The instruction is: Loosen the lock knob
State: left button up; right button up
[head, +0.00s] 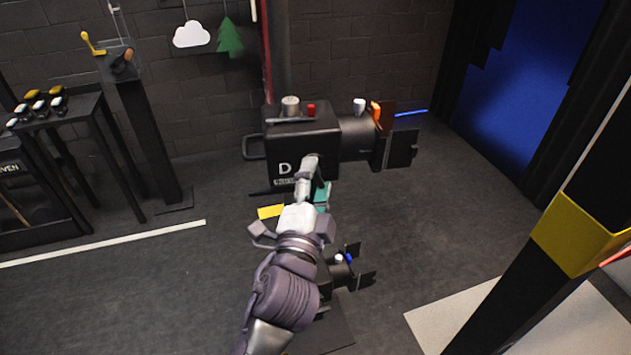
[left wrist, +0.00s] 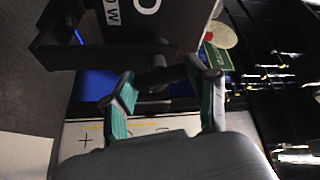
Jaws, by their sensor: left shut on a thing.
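A black stage lamp (head: 290,150) with a white letter D hangs in the middle of the head view, its barn doors (head: 400,150) to the right. My left gripper (head: 318,192) is just below the lamp's body. In the left wrist view, its teal-padded fingers reach toward the lamp (left wrist: 160,25) and are shut on a small dark part, which I take for the lock knob (left wrist: 157,76). The knob is hidden by my gripper in the head view, and its turn cannot be read. My right gripper is not in view.
A second, lower lamp (head: 345,272) stands close to my left forearm. A dark post with a yellow band (head: 580,235) rises at the right. A table with several knobs (head: 45,108) and a crank stand (head: 140,120) are at the left. Open floor lies between.

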pick_arm(q)
jog(key=o, duration=1.2)
jog(key=shift+c, duration=0.2)
jog(key=v, duration=1.2)
jog(key=shift+f, duration=0.15)
